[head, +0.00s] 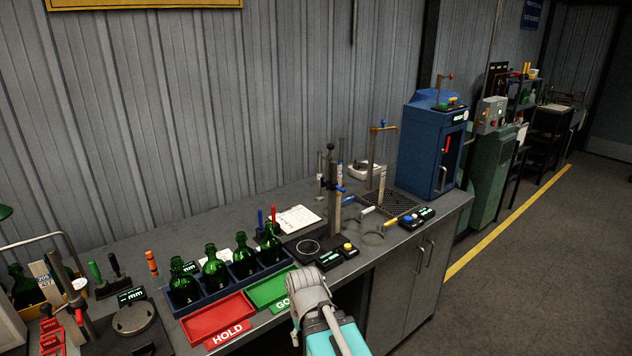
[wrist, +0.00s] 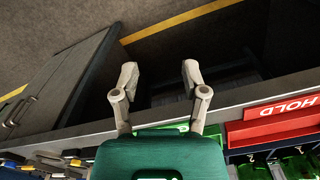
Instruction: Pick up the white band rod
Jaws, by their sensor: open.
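What looks like the white band rod (head: 367,210) is a short rod with a pale sleeve, beside the dark grate at the right part of the bench in the head view. A blue-sleeved rod (head: 343,189) and a yellow-sleeved rod (head: 388,222) are near it. I cannot pick out the white one for sure in the wrist view. My gripper (wrist: 160,72) is open and empty in the wrist view, its two fingers apart over the bench's front edge. In the head view my arm is at the bench front, left of the rods and well apart from them; the fingertips are hidden.
The red HOLD tray (head: 217,318) and green tray (head: 271,287) lie beside my arm. Green bottles stand in a blue rack (head: 241,281) behind. A post fixture (head: 334,195) stands left of the rods, a blue machine (head: 428,150) to the right. The floor in front is clear.

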